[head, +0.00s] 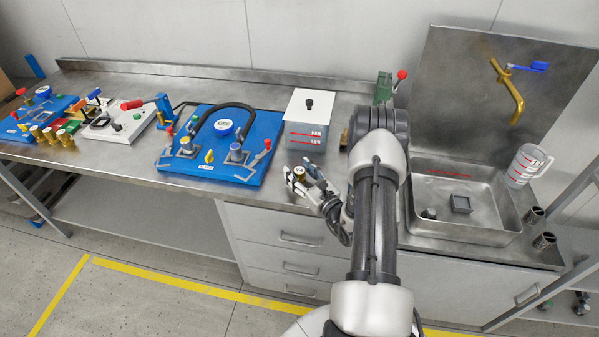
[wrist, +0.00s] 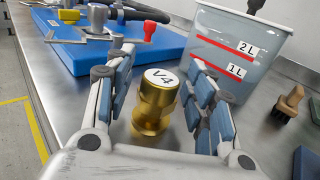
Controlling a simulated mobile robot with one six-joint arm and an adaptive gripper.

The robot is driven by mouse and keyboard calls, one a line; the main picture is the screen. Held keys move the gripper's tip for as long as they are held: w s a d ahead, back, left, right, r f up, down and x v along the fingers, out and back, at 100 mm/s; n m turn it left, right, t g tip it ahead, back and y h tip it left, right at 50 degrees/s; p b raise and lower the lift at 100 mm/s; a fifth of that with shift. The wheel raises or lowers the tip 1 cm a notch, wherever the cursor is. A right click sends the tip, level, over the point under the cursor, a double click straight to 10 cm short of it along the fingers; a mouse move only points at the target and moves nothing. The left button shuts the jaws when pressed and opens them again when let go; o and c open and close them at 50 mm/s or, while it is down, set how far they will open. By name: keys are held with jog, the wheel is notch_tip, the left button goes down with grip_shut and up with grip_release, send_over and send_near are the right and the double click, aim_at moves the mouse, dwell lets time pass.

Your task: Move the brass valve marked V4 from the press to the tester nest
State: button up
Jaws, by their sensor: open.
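The brass valve (wrist: 154,112), with V4 on its white round top, is upright between the fingers of my gripper (wrist: 158,70). A green device with a red-knobbed lever (head: 384,88), possibly the press, stands behind my arm. A white-topped station with a red handle (head: 118,123) is at left; I cannot make out which part is the nest.
A blue pump board (head: 215,170) lies left of my gripper. A lidded water tank (head: 307,120) stands just behind it. Several brass valves (head: 50,136) stand at the far left. A sink (head: 465,215) and a jug (head: 526,165) are at right. A brush (wrist: 289,103) is on the bench.

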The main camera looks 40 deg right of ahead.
jog(key=shift+r, duration=0.2)
jog(key=s, duration=0.4)
jog(key=s+p, duration=0.1)
jog(key=s, duration=0.2)
jog(key=s+p, duration=0.1)
jog(key=s, duration=0.3)
jog(key=shift+s+a, duration=0.3)
jog(key=shift+a, duration=0.1)
jog(key=shift+a+r, duration=0.2)
jog(key=w+a+r+n+y, duration=0.4)
jog(key=a+r+n+y, duration=0.3)
jog(key=a+r+y, duration=0.15)
jog(key=s+a+r+n+g+y, duration=0.25)
jog(key=a+r+n+g, duration=0.4)
jog(key=a, duration=0.35)
jog(key=s+a+r+n+g+y, duration=0.2)
jog(key=a+r+n+g+y, duration=0.25)
jog(key=a+n, duration=0.4)
jog(key=s+a+r+n+g+h, duration=0.1)
jog(key=s+a+n+g+h, duration=0.25)
jog(key=s, duration=0.25)
jog(key=s+a+r+n+g+h, duration=0.2)
jog(key=s+a+n+g+h, duration=0.15)
jog(key=s, duration=0.35)
jog(key=s+d+r+n+t+h, duration=0.3)
jog(key=d+r+n+t+h, duration=0.1)
jog(key=d+n+h, duration=0.2)
jog(key=shift+d+r+n+t+h, duration=0.4)
jog(key=shift+n+h, duration=0.05)
jog(key=shift+n, duration=0.55)
